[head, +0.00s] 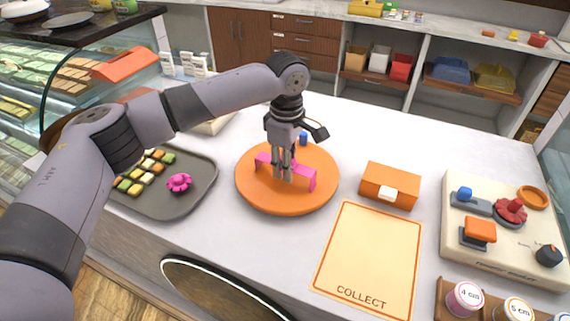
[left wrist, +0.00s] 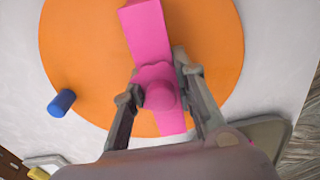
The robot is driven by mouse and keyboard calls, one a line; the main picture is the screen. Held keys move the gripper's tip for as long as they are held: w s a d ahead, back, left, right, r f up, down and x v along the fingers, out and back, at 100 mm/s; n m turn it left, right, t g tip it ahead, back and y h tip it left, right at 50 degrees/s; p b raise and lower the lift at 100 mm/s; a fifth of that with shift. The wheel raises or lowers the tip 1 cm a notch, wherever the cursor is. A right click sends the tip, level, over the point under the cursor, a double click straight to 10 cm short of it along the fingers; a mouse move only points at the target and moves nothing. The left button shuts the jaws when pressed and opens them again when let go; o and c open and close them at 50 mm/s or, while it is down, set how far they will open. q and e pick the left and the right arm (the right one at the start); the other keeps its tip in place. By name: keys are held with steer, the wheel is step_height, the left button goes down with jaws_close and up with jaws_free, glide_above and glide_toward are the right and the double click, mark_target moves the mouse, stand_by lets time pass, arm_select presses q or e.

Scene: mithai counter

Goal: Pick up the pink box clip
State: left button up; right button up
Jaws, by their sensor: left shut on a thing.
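The pink box clip (head: 300,176) is a long bar with raised ends, lying on or just above the round orange board (head: 256,195). I cannot tell if it touches the board. My left gripper (head: 283,176) points down over the middle of the clip and is shut on it. In the left wrist view, the clip (left wrist: 146,30) runs between the fingers of the left gripper (left wrist: 162,100), which sit either side of its rounded knob. The fingers hide the middle of the clip in the head view. My right gripper is not in view.
A grey tray (head: 205,181) with sweets and a pink flower shape (head: 179,183) is to the left. A small blue cylinder (left wrist: 61,103) stands by the board. An orange box (head: 390,184), a COLLECT mat (head: 368,255) and a cream panel (head: 462,240) are to the right.

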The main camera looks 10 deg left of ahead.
arm_select(q)
steer(key=shift+c, duration=1)
steer(key=shift+r, duration=0.1)
